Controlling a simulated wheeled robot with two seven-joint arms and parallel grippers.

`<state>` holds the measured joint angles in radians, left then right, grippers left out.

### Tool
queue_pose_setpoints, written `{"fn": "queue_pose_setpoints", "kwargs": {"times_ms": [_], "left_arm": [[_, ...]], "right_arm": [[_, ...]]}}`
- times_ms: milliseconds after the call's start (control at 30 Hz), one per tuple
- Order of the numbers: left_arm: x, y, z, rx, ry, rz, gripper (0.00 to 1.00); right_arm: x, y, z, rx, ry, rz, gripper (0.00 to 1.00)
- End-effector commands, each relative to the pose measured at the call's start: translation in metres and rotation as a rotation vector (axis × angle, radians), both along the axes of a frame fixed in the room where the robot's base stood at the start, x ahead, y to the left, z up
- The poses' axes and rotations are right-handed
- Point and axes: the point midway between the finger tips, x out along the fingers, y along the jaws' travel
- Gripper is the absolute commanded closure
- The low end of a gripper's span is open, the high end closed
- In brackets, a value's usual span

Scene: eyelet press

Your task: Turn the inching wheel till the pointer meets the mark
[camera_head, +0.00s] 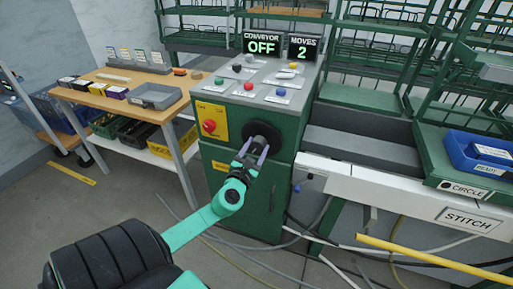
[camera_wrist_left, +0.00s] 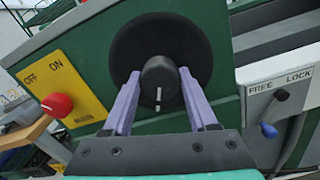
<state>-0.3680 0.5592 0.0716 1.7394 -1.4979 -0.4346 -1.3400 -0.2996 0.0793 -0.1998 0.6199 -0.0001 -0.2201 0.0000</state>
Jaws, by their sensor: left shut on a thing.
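The inching wheel appears as a dark round disc (camera_head: 268,130) on the front of the green machine cabinet. In the left wrist view the disc (camera_wrist_left: 130,48) carries a black knob (camera_wrist_left: 159,74) at its centre, with a white line on its face pointing down. My left gripper (camera_head: 257,146) is at the knob, with its two lilac fingers closed on the knob's sides; they also show in the left wrist view (camera_wrist_left: 159,84). I cannot make out a separate mark around the disc. My right gripper is not in view.
A red knob on a yellow OFF/ON plate (camera_head: 212,122) sits left of the wheel. A blue-tipped FREE/LOCK lever (camera_wrist_left: 268,129) is to its right. Coloured buttons and displays reading OFF (camera_head: 262,46) and MOVES 2 (camera_head: 303,48) are above. Cables lie on the floor.

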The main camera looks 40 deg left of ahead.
Motion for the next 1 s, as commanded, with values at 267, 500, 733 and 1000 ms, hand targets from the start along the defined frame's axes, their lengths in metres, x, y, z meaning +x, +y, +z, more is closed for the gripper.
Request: {"fn": "queue_pose_setpoints", "kwargs": {"times_ms": [267,500,733,1000], "left_arm": [[0.000,0.000,0.000,-0.001,0.000,0.001,0.11],[-0.002,-0.001,-0.001,-0.002,0.000,0.000,0.11],[-0.034,-0.013,-0.004,-0.002,0.004,-0.001,0.11],[-0.102,-0.037,-0.008,-0.002,0.006,0.000,0.11]], "right_arm": [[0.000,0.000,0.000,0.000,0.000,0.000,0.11],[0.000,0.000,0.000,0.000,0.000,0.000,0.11],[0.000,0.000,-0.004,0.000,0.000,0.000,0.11],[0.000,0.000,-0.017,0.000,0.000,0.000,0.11]]}}
